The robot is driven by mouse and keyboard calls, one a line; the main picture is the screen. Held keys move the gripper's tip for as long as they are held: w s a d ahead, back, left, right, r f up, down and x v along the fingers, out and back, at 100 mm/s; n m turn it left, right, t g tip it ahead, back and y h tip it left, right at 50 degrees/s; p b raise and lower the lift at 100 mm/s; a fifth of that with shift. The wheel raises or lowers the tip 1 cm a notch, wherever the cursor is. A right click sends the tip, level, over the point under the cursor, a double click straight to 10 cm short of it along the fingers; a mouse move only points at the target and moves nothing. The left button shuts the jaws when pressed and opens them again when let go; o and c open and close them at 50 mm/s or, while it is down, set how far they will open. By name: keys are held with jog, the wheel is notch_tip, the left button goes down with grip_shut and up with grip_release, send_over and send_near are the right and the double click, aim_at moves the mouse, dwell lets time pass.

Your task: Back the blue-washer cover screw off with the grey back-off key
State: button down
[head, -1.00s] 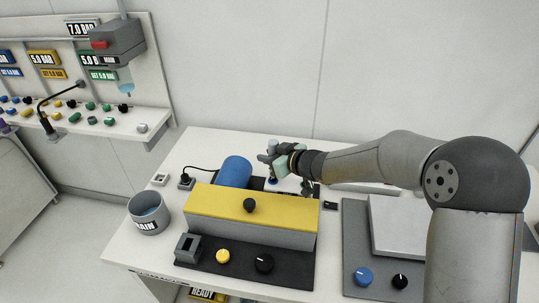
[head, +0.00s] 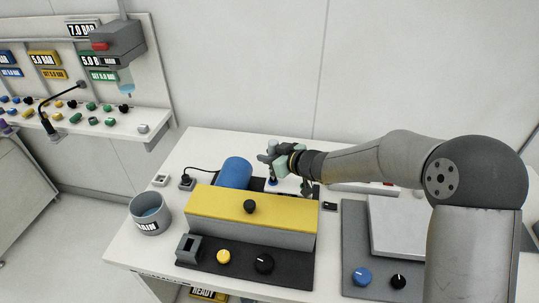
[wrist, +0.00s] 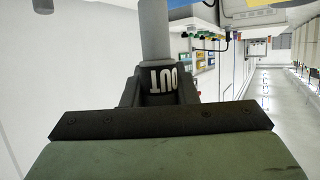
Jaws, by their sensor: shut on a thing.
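My gripper (head: 272,159) is above the back part of the bench, behind the yellow-topped machine (head: 235,205). It is shut on the grey back-off key (wrist: 154,35), which shows in the wrist view as a grey shaft with a black collar marked "OUT". In the head view the key's grey top (head: 272,145) stands upright above the fingers. Its lower end reaches down to a small blue spot (head: 272,182), which may be the blue washer. The cover screw itself is hidden, and I cannot tell whether the key is seated on it.
A blue cylinder (head: 234,173) lies left of my gripper. A grey cup marked "DRAIN" (head: 148,222) stands at the bench's left edge. A grey plate with blue and black knobs (head: 352,262) is at right. Bare bench (head: 207,144) shows at the back left.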

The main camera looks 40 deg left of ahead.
aim_at(274, 142)
jog(key=shift+r+p, duration=0.55)
jog(key=shift+r, duration=2.2)
jog(key=shift+w, duration=0.1)
